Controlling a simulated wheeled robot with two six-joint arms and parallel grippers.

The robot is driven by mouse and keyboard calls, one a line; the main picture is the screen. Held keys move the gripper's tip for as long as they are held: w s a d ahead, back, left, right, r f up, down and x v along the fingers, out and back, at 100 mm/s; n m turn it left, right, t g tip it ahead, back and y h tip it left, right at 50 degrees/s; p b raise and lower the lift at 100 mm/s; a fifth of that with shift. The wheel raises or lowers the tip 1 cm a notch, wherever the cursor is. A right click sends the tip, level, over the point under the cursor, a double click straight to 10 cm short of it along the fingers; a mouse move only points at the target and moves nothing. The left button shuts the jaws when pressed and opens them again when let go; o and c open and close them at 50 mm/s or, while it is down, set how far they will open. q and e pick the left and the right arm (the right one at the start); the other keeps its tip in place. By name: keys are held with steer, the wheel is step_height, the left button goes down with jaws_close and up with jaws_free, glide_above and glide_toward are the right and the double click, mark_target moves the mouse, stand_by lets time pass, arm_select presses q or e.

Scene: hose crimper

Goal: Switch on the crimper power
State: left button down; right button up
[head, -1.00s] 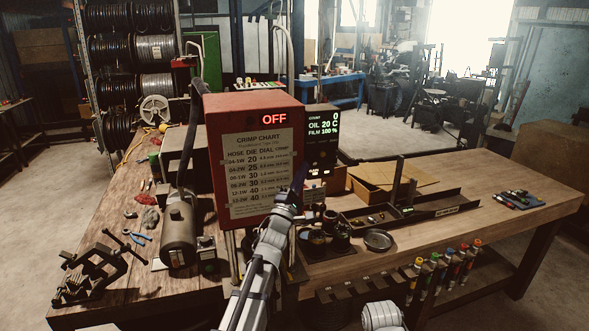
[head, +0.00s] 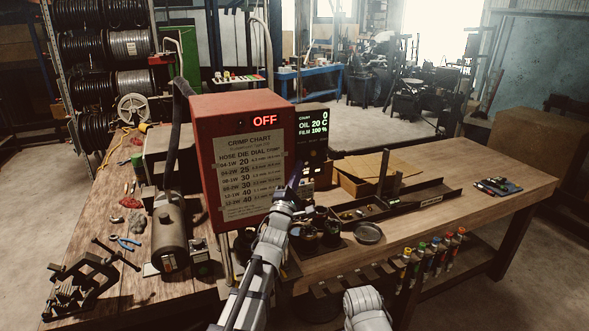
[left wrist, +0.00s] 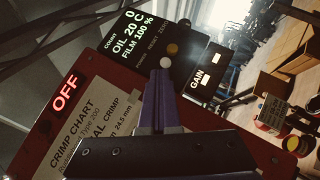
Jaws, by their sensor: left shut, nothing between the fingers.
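The crimper (head: 205,130) is a red box with a paper crimp chart (head: 250,178) on its front. Its red sign (head: 265,121) reads OFF, also in the left wrist view (left wrist: 65,93). A dark control panel (head: 313,150) at its right side shows count 0, oil 20 C and film 100 %. My left gripper (head: 295,182) is shut and empty, in front of the crimper's right edge below the panel. In the left wrist view its fingers (left wrist: 160,85) point at a pale round button (left wrist: 165,62); contact cannot be told. A yellowish button (left wrist: 172,49) lies beyond. My right gripper is out of view.
A grey cylindrical motor (head: 171,232) and a black vise (head: 80,285) stand left on the wooden bench (head: 480,185). Small dark pots and a round dish (head: 368,234) lie right of my left arm. A dark tray (head: 430,196) lies behind them. The bench's right part is mostly clear.

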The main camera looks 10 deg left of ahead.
arm_select(q)
steer(key=shift+d+r+n+g+p, duration=0.15)
steer(key=shift+n+g+p, duration=0.15)
steer(key=shift+p, duration=0.15)
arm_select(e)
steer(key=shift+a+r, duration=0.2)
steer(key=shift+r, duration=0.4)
